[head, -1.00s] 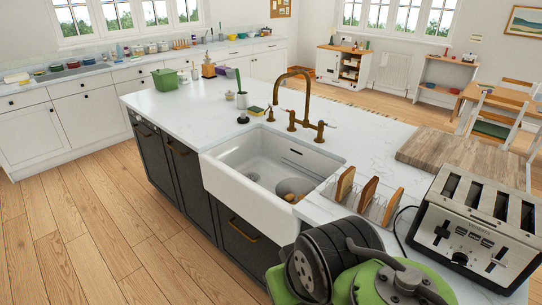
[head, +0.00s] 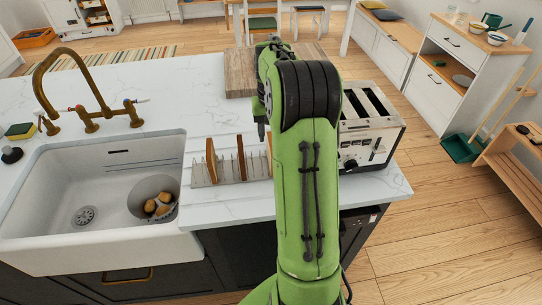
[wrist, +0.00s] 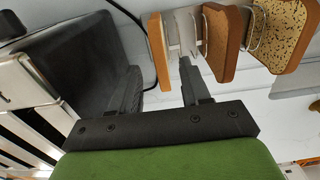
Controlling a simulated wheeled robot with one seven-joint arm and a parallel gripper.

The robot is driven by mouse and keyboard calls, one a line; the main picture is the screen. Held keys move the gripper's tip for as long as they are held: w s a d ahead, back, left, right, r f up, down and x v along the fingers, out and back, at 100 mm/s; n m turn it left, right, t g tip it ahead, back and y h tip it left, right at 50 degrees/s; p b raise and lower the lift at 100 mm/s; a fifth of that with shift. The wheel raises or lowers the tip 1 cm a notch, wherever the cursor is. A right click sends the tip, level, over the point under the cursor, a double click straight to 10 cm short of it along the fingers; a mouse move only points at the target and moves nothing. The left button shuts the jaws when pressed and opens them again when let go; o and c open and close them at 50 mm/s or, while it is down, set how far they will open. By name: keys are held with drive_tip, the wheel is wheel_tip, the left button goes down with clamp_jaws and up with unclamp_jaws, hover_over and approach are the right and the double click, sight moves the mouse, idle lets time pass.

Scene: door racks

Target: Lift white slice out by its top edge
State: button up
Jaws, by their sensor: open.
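A wire toast rack (head: 228,180) stands on the white counter between sink and toaster. In the head view it holds a left slice (head: 211,158), a middle slice (head: 240,157) and a right slice (head: 269,146) partly hidden by my arm. In the wrist view the slice nearest the toaster (wrist: 156,48) shows a tan crust with a paler side, likely the white slice. The middle slice (wrist: 221,42) is brown-crusted; the far one (wrist: 288,35) is seeded. My gripper (wrist: 159,70) is open, its fingers appearing either side of the toaster-side slice, with no visible contact. It also shows in the head view (head: 262,130).
The toaster (head: 372,125) stands close on the rack's right; its slots also show in the wrist view (wrist: 30,105). A wooden board (head: 240,75) lies behind. The sink (head: 60,185), holding a bowl (head: 150,190), is on the left. The counter's front strip is clear.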

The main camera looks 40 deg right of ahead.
drive_tip(key=shift+s+f, duration=0.2)
drive_tip(key=shift+f, duration=0.55)
drive_tip(key=f, duration=0.3)
drive_tip(key=f+b, duration=0.1)
drive_tip(key=f, duration=0.1)
drive_tip(key=shift+w+f, duration=0.25)
drive_tip(key=shift+f, duration=0.05)
clamp_jaws()
